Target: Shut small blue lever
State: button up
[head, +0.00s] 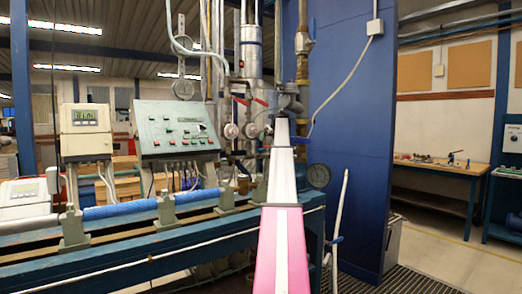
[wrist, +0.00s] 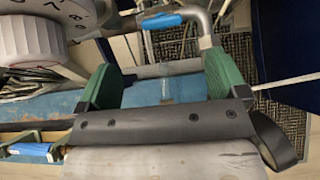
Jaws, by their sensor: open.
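In the wrist view, a small blue lever grip (wrist: 162,20) sits on a bent metal rod, just beyond my fingertips and near the top edge. My gripper (wrist: 160,66) is open, with its two green finger pads wide apart and nothing between them. The lever is ahead of the pads and not held; I cannot tell whether anything touches. In the head view, a small blue handle (head: 335,240) shows on a white pipe low on the right, and a thin blue lever (head: 311,126) shows beside my arm's far end. I cannot tell which matches the wrist view. My fingers are not clear there.
A round dial (wrist: 38,38) is close at the left of the wrist view.

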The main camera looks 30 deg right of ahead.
aim_at(262, 149)
jog(key=x, duration=1.1)
jog(key=shift+s+d, duration=0.1)
jog(key=shift+d, duration=0.05)
jog(key=c, duration=0.9)
